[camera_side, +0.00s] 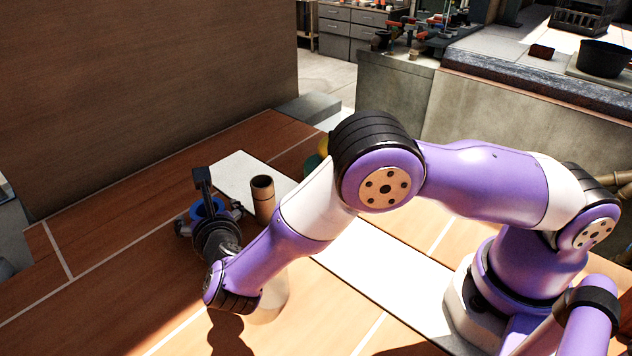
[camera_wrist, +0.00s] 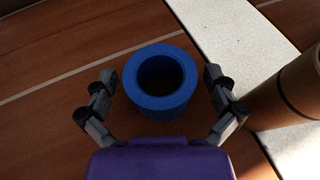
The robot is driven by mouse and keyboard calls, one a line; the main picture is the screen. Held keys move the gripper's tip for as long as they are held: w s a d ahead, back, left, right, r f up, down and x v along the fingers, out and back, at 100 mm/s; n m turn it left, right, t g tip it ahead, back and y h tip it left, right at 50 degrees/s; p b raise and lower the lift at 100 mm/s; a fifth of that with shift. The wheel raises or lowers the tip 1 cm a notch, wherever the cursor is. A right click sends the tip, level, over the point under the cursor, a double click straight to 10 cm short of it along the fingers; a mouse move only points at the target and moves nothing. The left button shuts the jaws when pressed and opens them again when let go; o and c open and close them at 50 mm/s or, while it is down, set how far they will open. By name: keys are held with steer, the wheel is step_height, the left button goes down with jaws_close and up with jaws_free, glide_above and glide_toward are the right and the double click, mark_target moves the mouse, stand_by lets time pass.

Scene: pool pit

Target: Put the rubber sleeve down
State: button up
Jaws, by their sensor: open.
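The rubber sleeve is a short blue ring with a dark round hole. In the wrist view the sleeve (camera_wrist: 160,103) stands with its hole facing up on the brown wooden surface, between the two fingers. My gripper (camera_wrist: 160,88) is open around it, with a gap showing on both sides. In the side view the sleeve (camera_side: 207,209) is partly hidden behind my gripper (camera_side: 212,222), which is low over the table at the left. The sleeve's lower part is hidden in that view.
A tan cylinder with a dark band (camera_side: 263,200) stands close to the right of the gripper; it also shows in the wrist view (camera_wrist: 285,95). A white strip (camera_side: 385,275) crosses the wooden table (camera_side: 110,235). A brown wall (camera_side: 140,90) rises behind. The table's left part is clear.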

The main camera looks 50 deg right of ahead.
steer(key=shift+r, duration=0.15)
steer(key=v, duration=0.3)
steer(key=shift+a, duration=0.1)
steer(key=r, duration=0.7)
steer(key=shift+d, duration=0.2)
steer(key=s+d+r+m+g+y, duration=0.1)
steer(key=s+d+r+m+g, duration=0.25)
steer(key=d+m, duration=0.4)
steer(key=s+d+r+m+g+y, duration=0.1)
steer(key=s+d+r+m+g, duration=0.1)
steer(key=d+r+m, duration=0.5)
steer(key=s+d+f+m+g+y, duration=0.1)
steer(key=s+d+f+m+y, duration=0.1)
steer(key=s+m, duration=1.4)
steer(key=shift+s+d+f+m+y, duration=0.15)
steer(key=shift+s+d+m+y, duration=0.1)
steer(key=shift+d+m+y, duration=0.4)
